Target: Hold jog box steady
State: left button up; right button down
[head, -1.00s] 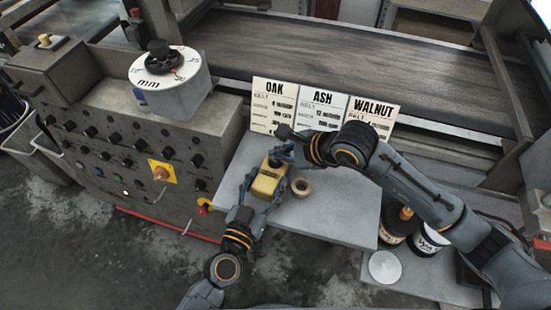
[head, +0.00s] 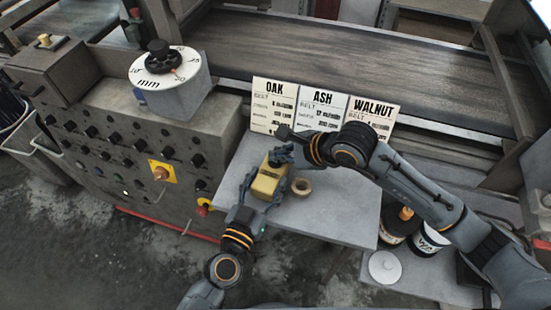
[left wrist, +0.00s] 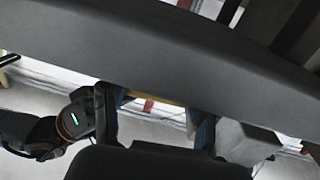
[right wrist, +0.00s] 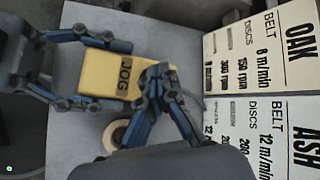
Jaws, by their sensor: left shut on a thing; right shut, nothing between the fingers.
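The yellow jog box (head: 266,186), labelled JOG, lies on the grey shelf in the head view. It also shows in the right wrist view (right wrist: 108,72). My left gripper (head: 262,193) is shut on the jog box from the near side, with one finger along each side; its fingers show in the right wrist view (right wrist: 100,70). My right gripper (head: 282,157) is shut and empty at the far end of the box, its fingertips close over the top face (right wrist: 155,85). I cannot tell whether they touch it. The left wrist view shows only a thin yellow strip of the box.
A roll of tape (head: 301,187) lies just right of the box. The OAK (head: 274,106), ASH (head: 322,110) and WALNUT (head: 371,118) cards stand behind. The control panel (head: 130,150) is at the left. Cans (head: 428,243) stand below right. The shelf's front right (head: 335,215) is clear.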

jog(key=shift+r, duration=0.55)
jog(key=shift+r, duration=2.55)
jog(key=shift+r, duration=1.85)
jog(key=shift+f, duration=4.4)
